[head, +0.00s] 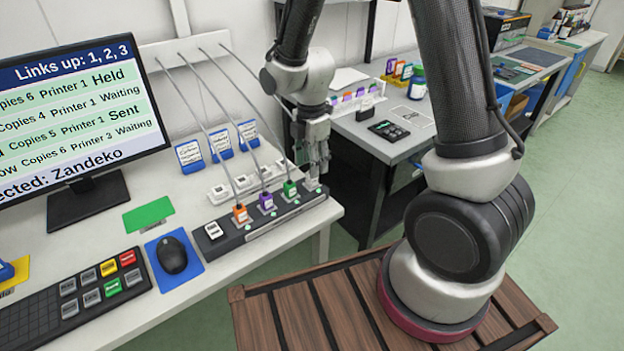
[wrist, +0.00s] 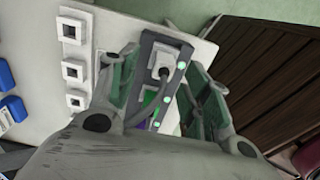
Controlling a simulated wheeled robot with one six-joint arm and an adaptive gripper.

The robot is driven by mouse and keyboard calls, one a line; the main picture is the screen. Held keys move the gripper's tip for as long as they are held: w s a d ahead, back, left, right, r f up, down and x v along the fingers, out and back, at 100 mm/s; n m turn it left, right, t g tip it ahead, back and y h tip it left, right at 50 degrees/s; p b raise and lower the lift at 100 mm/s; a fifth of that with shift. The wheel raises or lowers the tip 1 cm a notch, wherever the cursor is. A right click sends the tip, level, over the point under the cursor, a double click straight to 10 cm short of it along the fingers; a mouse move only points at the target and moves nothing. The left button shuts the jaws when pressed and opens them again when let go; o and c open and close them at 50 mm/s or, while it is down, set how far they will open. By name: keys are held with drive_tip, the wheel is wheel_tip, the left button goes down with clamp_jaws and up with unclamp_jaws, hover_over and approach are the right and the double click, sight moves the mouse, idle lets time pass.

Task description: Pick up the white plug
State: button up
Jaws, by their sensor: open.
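The white plug (wrist: 161,66) sits in the end of the dark power strip (wrist: 145,55), with a grey cable running from it, in the wrist view. My gripper (wrist: 163,72) is open, with one finger on each side of the plug; I cannot tell whether either finger touches it. In the head view my gripper (head: 315,172) points down at the right end of the power strip (head: 272,221). There the white plug is mostly hidden behind the fingers.
Green (head: 290,189), purple (head: 266,201) and orange (head: 240,213) plugs stand in a row along the strip, with cables rising to a wall panel. The desk edge is close.

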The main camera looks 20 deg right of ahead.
drive_tip(key=f, duration=0.4)
drive_tip(key=shift+s+f, duration=0.2)
drive_tip(key=shift+s, duration=0.1)
drive_tip(key=c, duration=1)
drive_tip(key=shift+r, duration=0.15)
wheel_tip(320, 180, up, 10)
drive_tip(key=shift+f, duration=0.1)
